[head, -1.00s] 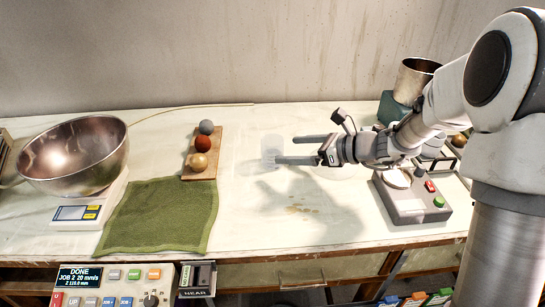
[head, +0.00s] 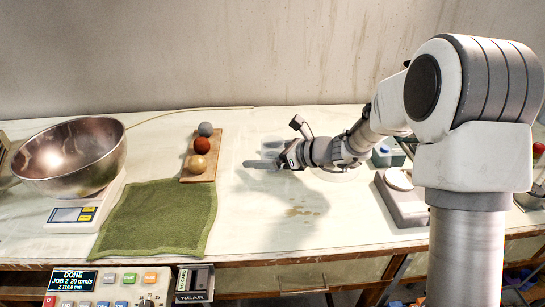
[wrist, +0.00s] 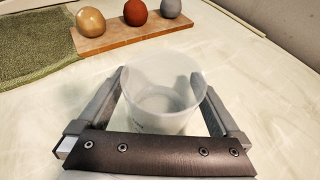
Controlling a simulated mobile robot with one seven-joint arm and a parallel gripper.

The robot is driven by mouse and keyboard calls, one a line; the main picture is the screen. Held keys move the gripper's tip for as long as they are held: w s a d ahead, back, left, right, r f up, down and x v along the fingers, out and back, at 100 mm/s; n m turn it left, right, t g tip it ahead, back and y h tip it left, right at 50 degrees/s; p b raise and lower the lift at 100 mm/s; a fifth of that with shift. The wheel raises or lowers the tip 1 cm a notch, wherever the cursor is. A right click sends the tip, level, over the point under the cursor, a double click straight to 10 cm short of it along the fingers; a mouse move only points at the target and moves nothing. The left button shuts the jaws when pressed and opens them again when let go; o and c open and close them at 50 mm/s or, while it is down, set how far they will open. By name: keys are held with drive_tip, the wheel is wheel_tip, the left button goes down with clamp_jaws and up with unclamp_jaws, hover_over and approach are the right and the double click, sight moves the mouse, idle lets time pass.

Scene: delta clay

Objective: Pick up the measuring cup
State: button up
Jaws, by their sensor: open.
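The measuring cup (wrist: 160,72) is a clear, frosted beaker standing upright on the pale worktop. In the wrist view it sits between the two grey fingers of my gripper (wrist: 163,80), one on each side. The fingers are open, and I cannot tell whether either touches the cup. In the head view my gripper (head: 264,160) is low over the table, pointing left, to the right of the wooden board. The cup is too faint to make out clearly there.
A wooden board (head: 213,168) with gold, red and grey balls lies left of my gripper. Further left are a green towel (head: 155,218) and a metal bowl (head: 70,158) on a scale (head: 80,218). A grey device (head: 400,205) stands to the right.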

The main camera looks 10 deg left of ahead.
sight(263, 139)
drive_tip(key=c, duration=1.4)
drive_tip(key=shift+r, duration=0.15)
drive_tip(key=shift+c, duration=0.2)
drive_tip(key=shift+r, duration=0.65)
wheel_tip(263, 139, up, 3)
drive_tip(key=shift+f+p, duration=0.1)
drive_tip(key=shift+p, duration=0.65)
drive_tip(key=shift+w+d+r+p, duration=0.45)
drive_tip(key=shift+d+r, duration=0.65)
drive_tip(key=shift+d, duration=0.8)
drive_tip(key=shift+w+d+r+p, duration=0.4)
drive_tip(key=shift+d+r, duration=0.7)
drive_tip(key=shift+d, duration=0.8)
drive_tip(key=shift+w+d+r+p, duration=0.4)
drive_tip(key=shift+d+r, duration=0.7)
drive_tip(key=shift+d, duration=0.8)
